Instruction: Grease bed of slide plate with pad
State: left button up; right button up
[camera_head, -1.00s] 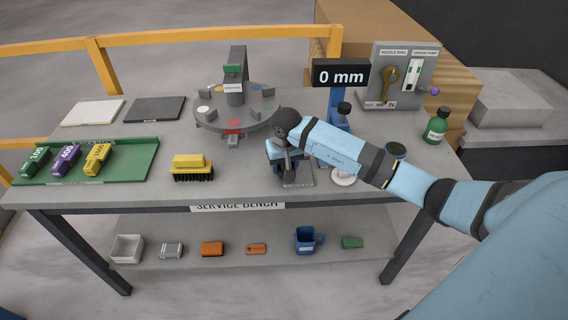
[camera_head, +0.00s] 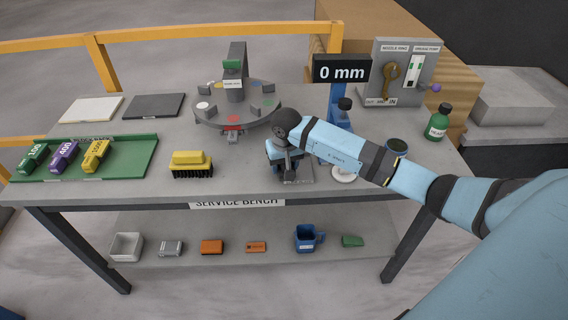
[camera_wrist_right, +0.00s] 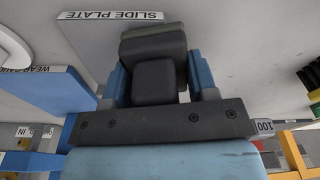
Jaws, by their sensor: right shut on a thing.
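My right gripper (camera_head: 284,163) reaches down over the front of the bench, above the grey slide plate (camera_head: 301,180). It hides much of the plate. In the right wrist view my gripper (camera_wrist_right: 155,82) has its blue fingers on either side of a dark grey block, which I take for the pad (camera_wrist_right: 152,44). The "SLIDE PLATE" label (camera_wrist_right: 110,16) shows beside it there. I cannot tell whether the pad touches the plate. My left gripper is out of view.
A blue stand with a "0 mm" display (camera_head: 342,72) is close behind my gripper. A round turntable (camera_head: 238,108) is behind left, a yellow brush (camera_head: 191,164) left. Bench front between brush and gripper is clear.

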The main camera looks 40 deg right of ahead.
jog(key=shift+f, duration=0.3)
jog(key=shift+r, duration=0.1)
